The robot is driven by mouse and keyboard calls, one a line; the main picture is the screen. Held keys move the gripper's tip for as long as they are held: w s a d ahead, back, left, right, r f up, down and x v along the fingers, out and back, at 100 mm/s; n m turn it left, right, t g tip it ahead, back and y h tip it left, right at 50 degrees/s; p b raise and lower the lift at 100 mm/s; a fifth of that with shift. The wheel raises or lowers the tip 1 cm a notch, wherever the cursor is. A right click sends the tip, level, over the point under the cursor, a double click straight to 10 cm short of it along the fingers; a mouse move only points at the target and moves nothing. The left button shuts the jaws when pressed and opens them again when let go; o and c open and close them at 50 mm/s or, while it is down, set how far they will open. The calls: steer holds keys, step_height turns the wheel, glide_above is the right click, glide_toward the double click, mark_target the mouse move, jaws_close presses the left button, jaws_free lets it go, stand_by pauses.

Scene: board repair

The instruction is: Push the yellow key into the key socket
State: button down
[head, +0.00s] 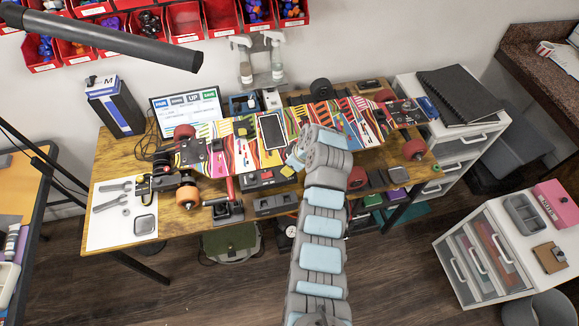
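A large, brightly patterned skateboard-shaped board (215,155) lies across the wooden table, with wheels at both ends and small parts on top. I cannot make out the yellow key or the key socket for certain at this size. My arm reaches up from the bottom of the head view, and its end is over the right-centre of the board. The visible end of my gripper (297,159) is at the left of my wrist, close to the board's front edge. Its fingers are hidden, so I cannot see whether it is open or holds anything.
Black blocks (275,203) and a stand (226,209) line the table's front edge. A white sheet with wrenches (110,230) lies at the left. Spray bottles (243,62) and a screen (190,106) stand behind. White drawer units (480,262) are at the right.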

steer(key=shift+f+b, duration=0.4)
steer(key=shift+f, duration=0.05)
stand_by(0.8)
steer(key=c, duration=0.7)
jaws_free()
steer(key=shift+o, duration=0.2)
steer(key=shift+r, duration=1.65)
steer(key=shift+r+p, duration=0.4)
steer(key=shift+r, duration=2.45)
